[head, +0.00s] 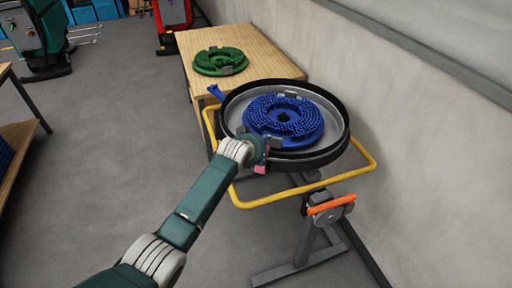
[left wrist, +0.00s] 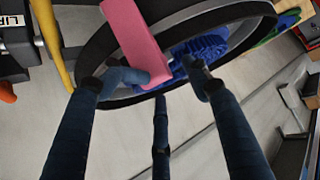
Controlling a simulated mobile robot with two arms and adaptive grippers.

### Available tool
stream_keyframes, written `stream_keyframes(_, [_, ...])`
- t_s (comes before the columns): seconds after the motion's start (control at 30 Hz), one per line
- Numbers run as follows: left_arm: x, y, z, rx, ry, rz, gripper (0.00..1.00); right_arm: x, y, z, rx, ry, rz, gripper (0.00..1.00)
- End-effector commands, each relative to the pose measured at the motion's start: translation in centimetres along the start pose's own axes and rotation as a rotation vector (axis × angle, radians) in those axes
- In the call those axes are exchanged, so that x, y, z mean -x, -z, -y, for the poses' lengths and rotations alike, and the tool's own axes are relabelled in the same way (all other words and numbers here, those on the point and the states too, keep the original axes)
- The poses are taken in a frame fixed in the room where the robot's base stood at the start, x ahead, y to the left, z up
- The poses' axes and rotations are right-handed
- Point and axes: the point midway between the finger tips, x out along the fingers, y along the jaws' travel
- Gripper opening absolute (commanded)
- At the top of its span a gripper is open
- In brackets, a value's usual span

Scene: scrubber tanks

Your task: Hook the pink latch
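The pink latch (head: 261,169) is at the near rim of the round tank (head: 335,152), largely hidden by my left gripper (head: 265,155) in the head view. In the left wrist view the latch (left wrist: 138,40) is a long pink bar running down from the top across the dark rim. My left gripper (left wrist: 165,84) has its fingers spread, one fingertip close to the lower end of the latch on its left side. I cannot tell whether it touches. A blue brush disc (head: 280,118) lies in the tank. My right gripper is not in view.
A yellow tubular frame (head: 305,189) surrounds the tank on a grey stand with an orange handle (head: 331,205). A blue latch (head: 216,93) is on the far left rim. A wooden table (head: 190,42) with a green brush disc (head: 220,61) stands behind. A wall borders the right.

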Motion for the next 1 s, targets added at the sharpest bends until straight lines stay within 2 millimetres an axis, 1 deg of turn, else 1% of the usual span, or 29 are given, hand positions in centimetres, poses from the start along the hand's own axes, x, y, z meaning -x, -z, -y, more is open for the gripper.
stream_keyframes(0.17, [2.3,-0.1,0.0,0.001,-0.001,-0.003,0.48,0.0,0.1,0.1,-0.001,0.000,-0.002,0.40])
stream_keyframes(0.5, [7.9,0.1,-0.1,0.000,-0.001,-0.006,0.48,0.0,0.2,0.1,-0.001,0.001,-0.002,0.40])
stream_keyframes(0.6, [9.2,0.1,-0.1,0.000,0.000,-0.005,0.48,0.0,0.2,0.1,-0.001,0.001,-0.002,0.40])
stream_keyframes(0.7, [10.2,0.2,-0.1,0.000,-0.001,-0.005,0.48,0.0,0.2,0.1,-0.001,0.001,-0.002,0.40])
stream_keyframes(0.8, [10.8,0.2,-0.1,0.000,-0.001,-0.005,0.48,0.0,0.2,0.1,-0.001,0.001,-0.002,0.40])
stream_keyframes(1.0, [11.1,0.2,-0.1,0.000,-0.001,-0.004,0.48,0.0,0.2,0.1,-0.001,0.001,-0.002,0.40])
